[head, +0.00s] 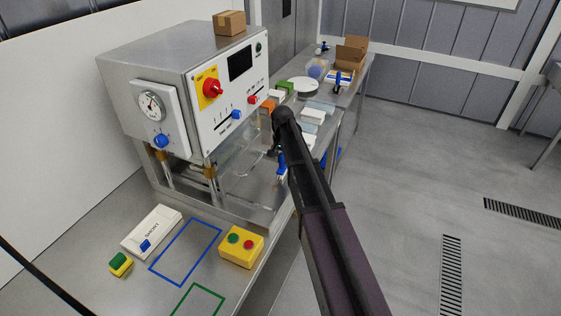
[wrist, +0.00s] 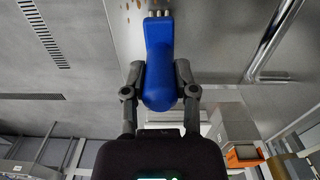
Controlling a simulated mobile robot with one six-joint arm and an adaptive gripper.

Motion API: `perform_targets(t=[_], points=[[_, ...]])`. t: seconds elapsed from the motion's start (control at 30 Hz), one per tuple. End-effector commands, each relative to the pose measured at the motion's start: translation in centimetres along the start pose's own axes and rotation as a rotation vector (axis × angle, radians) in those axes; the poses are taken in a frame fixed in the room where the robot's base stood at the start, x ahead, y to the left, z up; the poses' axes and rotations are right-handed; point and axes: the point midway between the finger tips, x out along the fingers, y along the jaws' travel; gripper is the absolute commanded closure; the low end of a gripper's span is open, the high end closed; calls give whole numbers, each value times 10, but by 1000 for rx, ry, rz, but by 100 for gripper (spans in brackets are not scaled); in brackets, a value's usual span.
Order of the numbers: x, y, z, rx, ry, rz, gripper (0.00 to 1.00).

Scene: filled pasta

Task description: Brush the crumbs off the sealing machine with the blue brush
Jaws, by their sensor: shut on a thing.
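The sealing machine (head: 200,85) is a steel box with a white control panel, a gauge and a clear guard below. My gripper (wrist: 160,78) is shut on the blue brush (wrist: 159,50), one finger on each side of its handle. The pale bristle tufts (wrist: 158,13) point to the top of the wrist view, by a steel surface; I cannot tell whether they touch it. Brown crumbs (wrist: 127,5) lie on that steel just left of the bristles. In the head view, my arm partly hides the blue brush (head: 281,163), at the machine's right front. No crumbs can be made out there.
A small cardboard box (head: 230,23) sits on top of the machine. A yellow button box (head: 241,247) and a white case (head: 151,232) stand on the front bench by a blue outline. Tubs and an open carton (head: 350,52) fill the bench behind.

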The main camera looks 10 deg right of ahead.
Motion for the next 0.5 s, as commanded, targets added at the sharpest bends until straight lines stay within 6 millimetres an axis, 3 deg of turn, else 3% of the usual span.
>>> perform_targets(t=[0.5], points=[[1, 7, 1, 0, 0, 0, 100]])
